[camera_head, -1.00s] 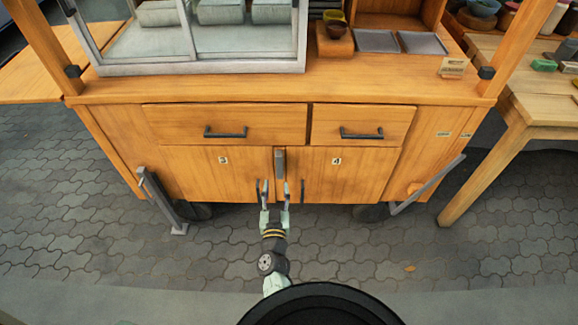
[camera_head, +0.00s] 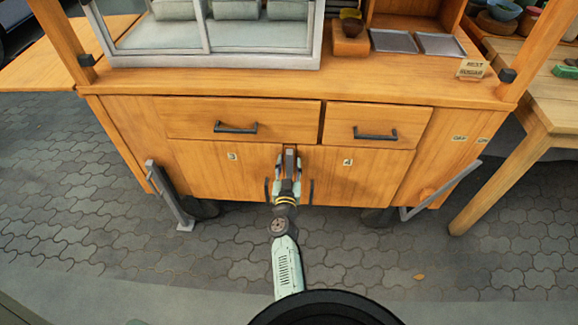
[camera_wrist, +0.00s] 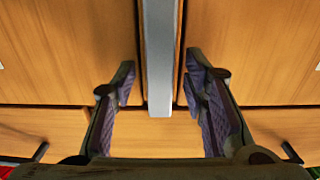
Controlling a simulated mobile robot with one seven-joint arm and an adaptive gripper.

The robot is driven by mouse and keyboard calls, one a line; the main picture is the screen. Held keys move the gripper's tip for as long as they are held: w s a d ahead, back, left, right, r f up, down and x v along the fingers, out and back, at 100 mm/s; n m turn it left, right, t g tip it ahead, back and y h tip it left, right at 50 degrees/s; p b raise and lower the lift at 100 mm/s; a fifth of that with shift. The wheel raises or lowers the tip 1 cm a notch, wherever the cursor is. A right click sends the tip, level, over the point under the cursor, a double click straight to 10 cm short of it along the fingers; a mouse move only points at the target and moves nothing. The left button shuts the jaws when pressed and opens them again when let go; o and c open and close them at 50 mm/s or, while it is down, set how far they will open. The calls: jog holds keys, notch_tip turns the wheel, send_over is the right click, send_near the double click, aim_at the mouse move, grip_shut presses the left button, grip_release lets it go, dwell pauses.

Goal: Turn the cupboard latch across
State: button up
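The cupboard latch (camera_head: 290,151) is a grey upright bar over the seam between the left cupboard door (camera_head: 222,170), marked 3, and the right cupboard door (camera_head: 352,177), marked 4. It also shows in the middle of the wrist view (camera_wrist: 159,60). My gripper (camera_head: 288,162) is open in front of the doors, at the latch. In the wrist view its two dark fingers (camera_wrist: 160,92) stand on either side of the bar, with a gap visible on each side. The latch's lower part is partly hidden by my gripper in the head view.
Two drawers with dark handles (camera_head: 236,128) (camera_head: 375,134) sit above the doors. Dark upright door handles (camera_head: 311,191) flank my gripper. Grey metal bars (camera_head: 170,197) (camera_head: 440,190) stand at the cart's sides. A wooden table (camera_head: 545,110) is at right. The paving in front is clear.

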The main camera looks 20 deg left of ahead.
jog(key=shift+c, duration=0.2)
grip_shut()
dwell(0.6)
jog(key=m, duration=0.3)
jog(key=d+m, duration=0.1)
jog(key=m, duration=0.4)
jog(key=shift+w+d+f+m+b, duration=0.2)
jog(key=shift+f+m+b, duration=0.1)
jog(key=shift+b, duration=0.1)
jog(key=shift+d+f+m+b, duration=0.1)
jog(key=shift+f+m+b, duration=0.25)
jog(key=shift+m, duration=1.2)
jog(key=shift+d+f+m+b, duration=0.1)
jog(key=shift+m+b, duration=0.35)
jog(key=shift+m, duration=1.15)
jog(key=shift+f+m+b, duration=0.25)
jog(key=shift+m+b, duration=0.15)
jog(key=shift+m, duration=1.15)
